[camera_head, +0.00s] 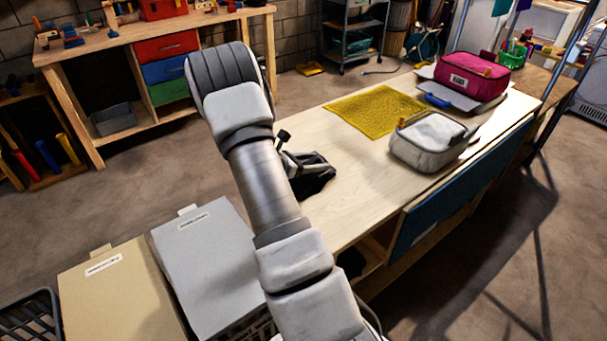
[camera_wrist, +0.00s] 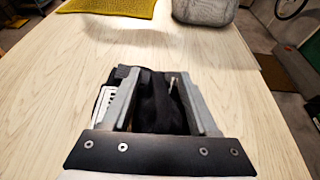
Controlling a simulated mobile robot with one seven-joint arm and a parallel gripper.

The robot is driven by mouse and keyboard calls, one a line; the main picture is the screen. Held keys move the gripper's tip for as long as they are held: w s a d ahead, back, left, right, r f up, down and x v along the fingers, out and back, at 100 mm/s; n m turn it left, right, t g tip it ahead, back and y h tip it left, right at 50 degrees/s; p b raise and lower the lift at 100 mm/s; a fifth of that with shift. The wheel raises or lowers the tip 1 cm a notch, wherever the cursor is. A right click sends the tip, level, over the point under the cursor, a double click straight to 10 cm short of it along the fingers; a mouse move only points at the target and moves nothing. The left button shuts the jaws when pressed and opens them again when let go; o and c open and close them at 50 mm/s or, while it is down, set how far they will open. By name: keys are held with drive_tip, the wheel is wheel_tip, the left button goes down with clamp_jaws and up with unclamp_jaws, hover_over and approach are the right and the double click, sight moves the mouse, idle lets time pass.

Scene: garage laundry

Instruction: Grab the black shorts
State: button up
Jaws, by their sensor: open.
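The black shorts (camera_wrist: 158,104) lie bunched on the light wooden table, a dark crumpled cloth with a pale cord or tag. In the head view the black shorts (camera_head: 316,176) show beside my arm near the table's left edge, partly hidden. In the wrist view my gripper (camera_wrist: 158,92) is open, with one finger on each side of the dark cloth. The cloth shows between the fingers and a little beyond the left one. I cannot tell whether the fingers touch it.
A yellow cloth (camera_head: 376,110), a grey bag (camera_head: 428,146) and a magenta bag (camera_head: 471,78) are farther along the table (camera_head: 365,190). The tabletop between the shorts and these is clear. A grey-lidded bin (camera_head: 205,262) and a tan-lidded bin (camera_head: 118,292) stand left of the table.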

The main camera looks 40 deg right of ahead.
drive_tip(key=shift+c, duration=0.3)
clamp_jaws()
drive_tip(key=shift+r, duration=0.1)
